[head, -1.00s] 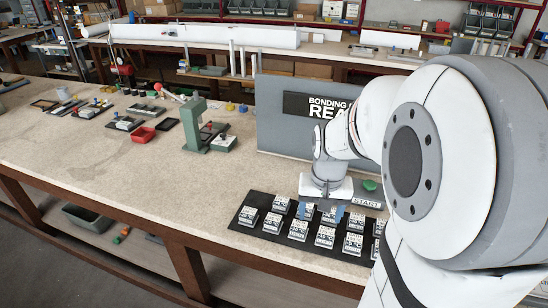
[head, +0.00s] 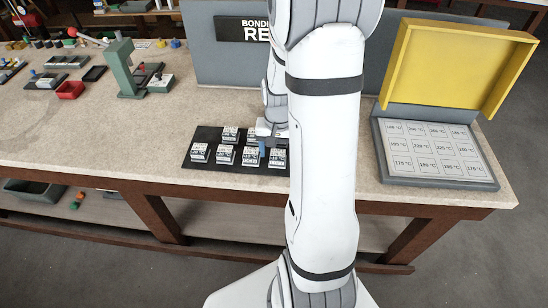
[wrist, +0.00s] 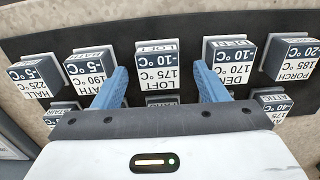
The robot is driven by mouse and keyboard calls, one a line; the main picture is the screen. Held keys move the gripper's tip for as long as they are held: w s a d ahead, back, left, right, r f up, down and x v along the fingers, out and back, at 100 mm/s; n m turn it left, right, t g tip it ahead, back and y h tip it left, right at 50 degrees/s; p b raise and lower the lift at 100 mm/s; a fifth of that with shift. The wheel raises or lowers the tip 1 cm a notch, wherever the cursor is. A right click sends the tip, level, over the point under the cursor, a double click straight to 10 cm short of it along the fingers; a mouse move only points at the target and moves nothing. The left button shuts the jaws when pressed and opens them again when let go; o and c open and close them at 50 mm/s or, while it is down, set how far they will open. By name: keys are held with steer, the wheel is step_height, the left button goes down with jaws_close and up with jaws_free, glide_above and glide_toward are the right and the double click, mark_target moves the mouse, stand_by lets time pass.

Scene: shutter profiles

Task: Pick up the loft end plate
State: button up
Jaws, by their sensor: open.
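The loft end plate (wrist: 157,72) is a small block with a dark and white label reading LOFT, 175 °C, -10 °C. My gripper (wrist: 159,70) is open, with one blue finger on each side of the loft plate and nothing held. I cannot tell how far down the fingers reach. In the head view my gripper (head: 262,149) is at the mat, mostly hidden by my arm, and the loft plate cannot be made out there.
The den plate (wrist: 228,62) and bath plate (wrist: 88,68) stand close outside the fingers. The porch plate (wrist: 291,57) and hall plate (wrist: 38,75) are farther out. A temperature board (head: 435,150) with a raised yellow lid (head: 450,65) lies right. A grey panel (head: 215,65) stands behind.

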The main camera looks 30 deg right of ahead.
steer(key=shift+f, duration=0.25)
steer(key=shift+c, duration=0.5)
steer(key=c, duration=1)
steer(key=shift+o, duration=0.2)
